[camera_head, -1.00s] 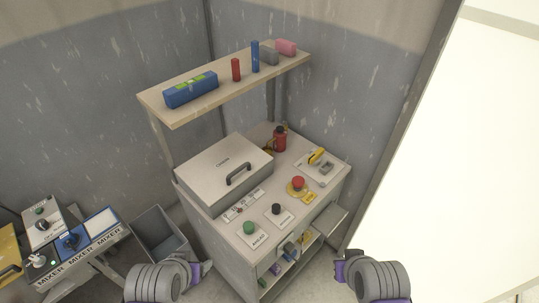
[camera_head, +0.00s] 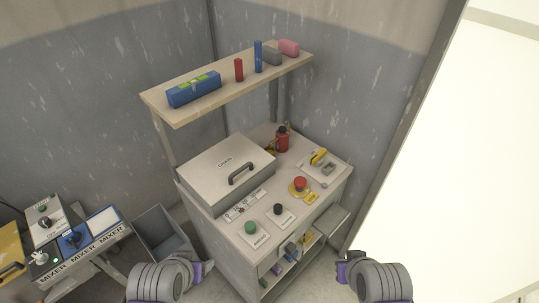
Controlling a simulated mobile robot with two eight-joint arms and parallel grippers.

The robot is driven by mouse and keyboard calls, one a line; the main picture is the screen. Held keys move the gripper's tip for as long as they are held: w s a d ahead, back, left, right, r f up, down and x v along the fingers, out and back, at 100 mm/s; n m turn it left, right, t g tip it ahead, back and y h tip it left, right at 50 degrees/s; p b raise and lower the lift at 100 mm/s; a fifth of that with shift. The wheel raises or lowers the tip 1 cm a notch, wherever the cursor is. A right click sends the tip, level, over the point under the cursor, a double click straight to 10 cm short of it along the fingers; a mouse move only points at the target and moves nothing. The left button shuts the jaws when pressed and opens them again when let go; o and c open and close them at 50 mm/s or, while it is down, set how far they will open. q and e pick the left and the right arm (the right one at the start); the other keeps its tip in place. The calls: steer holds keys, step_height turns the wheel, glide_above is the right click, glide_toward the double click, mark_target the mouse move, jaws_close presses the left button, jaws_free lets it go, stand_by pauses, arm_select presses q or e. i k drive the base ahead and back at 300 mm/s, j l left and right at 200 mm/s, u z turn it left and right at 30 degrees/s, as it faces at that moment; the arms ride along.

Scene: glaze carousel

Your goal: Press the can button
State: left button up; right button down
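The workstation top (camera_head: 290,215) bears several controls. A green button (camera_head: 251,228) sits on a white labelled plate at the front. A black knob or button (camera_head: 278,209) is on the plate beside it. A red mushroom button (camera_head: 300,184) stands on a yellow base farther right. The labels are too small to read surely, so I cannot tell which is the can button. My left gripper (camera_head: 205,270) is at the lower left of the cabinet, and my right gripper (camera_head: 342,268) is at its lower right. Both are apart from the buttons; their fingertips are barely visible.
A lidded box (camera_head: 226,172) with a black handle covers the rear left of the top. A shelf (camera_head: 228,87) overhangs the back. A red bottle (camera_head: 282,139) stands at the rear. A grey bin (camera_head: 165,236) and mixer panel (camera_head: 75,243) are left.

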mark_target(282, 129)
steer(key=i+j+u, duration=0.15)
steer(key=u, duration=0.35)
steer(key=i+j+u, duration=0.15)
steer(key=j+u, duration=0.15)
steer(key=u, duration=0.15)
